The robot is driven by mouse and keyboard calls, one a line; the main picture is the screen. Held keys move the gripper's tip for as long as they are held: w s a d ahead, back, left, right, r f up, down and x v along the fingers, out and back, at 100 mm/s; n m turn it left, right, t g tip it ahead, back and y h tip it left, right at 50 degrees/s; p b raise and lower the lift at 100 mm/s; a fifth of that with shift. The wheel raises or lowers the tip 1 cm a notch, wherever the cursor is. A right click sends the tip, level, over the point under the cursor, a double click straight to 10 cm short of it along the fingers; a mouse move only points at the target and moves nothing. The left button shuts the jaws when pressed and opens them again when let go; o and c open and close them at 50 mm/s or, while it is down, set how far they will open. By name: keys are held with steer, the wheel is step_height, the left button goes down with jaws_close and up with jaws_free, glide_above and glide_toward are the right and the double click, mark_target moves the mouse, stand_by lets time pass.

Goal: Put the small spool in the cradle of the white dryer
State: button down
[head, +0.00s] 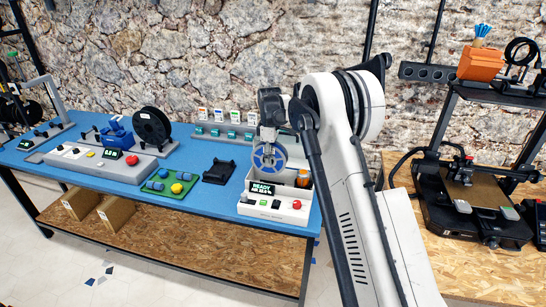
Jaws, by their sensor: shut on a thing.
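The small spool (258,161), a disc with a blue face and pale spokes, hangs upright under my gripper (268,143). My gripper points down and is shut on the spool's upper part. The white dryer (277,213) stands at the right end of the blue table, with a lit green display, coloured buttons and a red knob on its front. The spool is over or at the dryer's open top, behind the display. I cannot tell whether it touches the cradle, which is hidden by the spool and the dryer's front.
An orange cylinder (304,179) stands in the dryer's right side. A black stand (219,172) and a green tray (172,184) lie to the left. A printer (470,195) is at right.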

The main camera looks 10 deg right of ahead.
mark_target(271, 174)
steer(key=shift+f+b, duration=0.85)
steer(key=shift+f, duration=2.3)
steer(key=shift+f+b, duration=0.85)
steer(key=shift+f, duration=0.45)
steer(key=c, duration=1.1)
jaws_free()
steer(key=shift+r, duration=0.1)
step_height(271, 174, up, 12)
steer(key=shift+f, duration=0.1)
